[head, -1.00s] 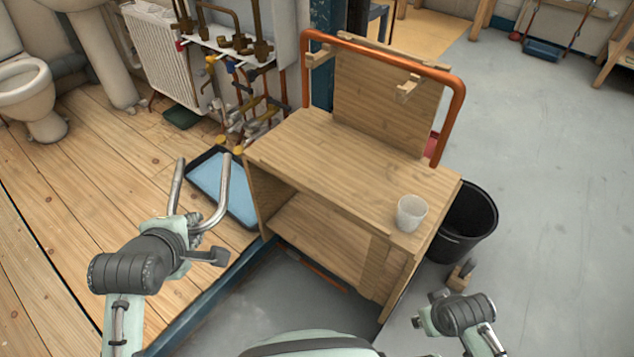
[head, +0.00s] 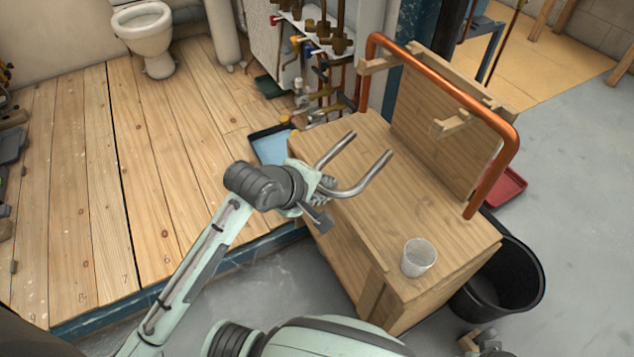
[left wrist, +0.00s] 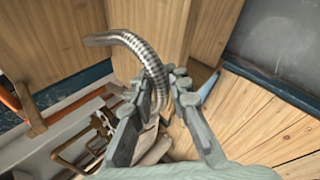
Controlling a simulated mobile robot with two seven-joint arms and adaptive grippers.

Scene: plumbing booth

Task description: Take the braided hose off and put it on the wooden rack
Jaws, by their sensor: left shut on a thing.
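The braided hose (head: 358,187) is a silvery U-shaped bend, free of the pipework. My left gripper (head: 318,193) is shut on it near its bend, above the left part of the wooden bench. Both hose ends point up and away in the head view. The left wrist view shows the ribbed hose (left wrist: 148,60) between the fingers of the left gripper (left wrist: 165,88). The wooden rack (head: 430,110) is an upright board with pegs at the back of the bench, apart from the hose. My right gripper (head: 482,340) is partly cut off at the bottom edge; its fingers are unclear.
A bent copper pipe (head: 450,85) arches around the rack. A clear cup (head: 418,257) stands on the bench's front right. A black bucket (head: 515,280) is right of the bench. Valves and pipes (head: 322,60) and a blue tray (head: 270,148) are behind it. The bench top's middle is clear.

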